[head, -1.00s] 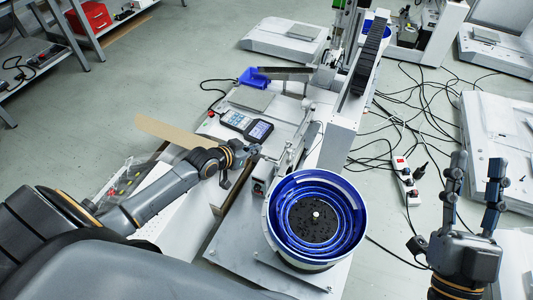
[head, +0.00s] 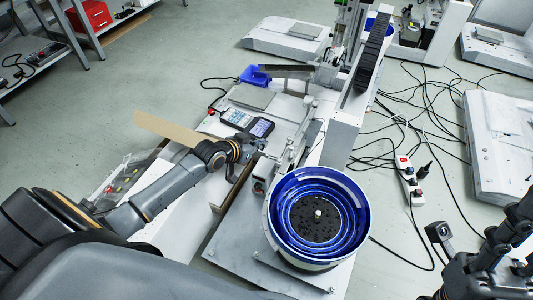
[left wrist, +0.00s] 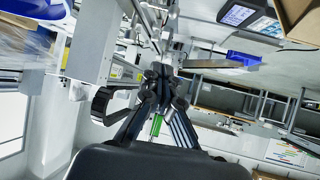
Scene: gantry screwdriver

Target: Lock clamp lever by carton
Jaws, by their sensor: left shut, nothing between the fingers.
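My left gripper (head: 262,146) is shut and empty, at the near side of the white machine, just left of its metal linkage (head: 293,145). In the left wrist view its fingertips (left wrist: 162,72) meet in front of metal machine parts. Brown carton board (head: 168,130) sticks out behind my left forearm. A brown piece also shows at the top right of the left wrist view (left wrist: 298,18). I cannot clearly pick out the clamp lever; the left gripper and wrist cover part of that area. My right gripper (head: 512,245) is at the right edge, partly cut off.
A blue bowl feeder (head: 318,215) stands right of and nearer than the left gripper. A handheld meter (head: 247,122) and a blue bin (head: 255,76) lie beyond it. Cables and a power strip (head: 408,180) are on the floor at right.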

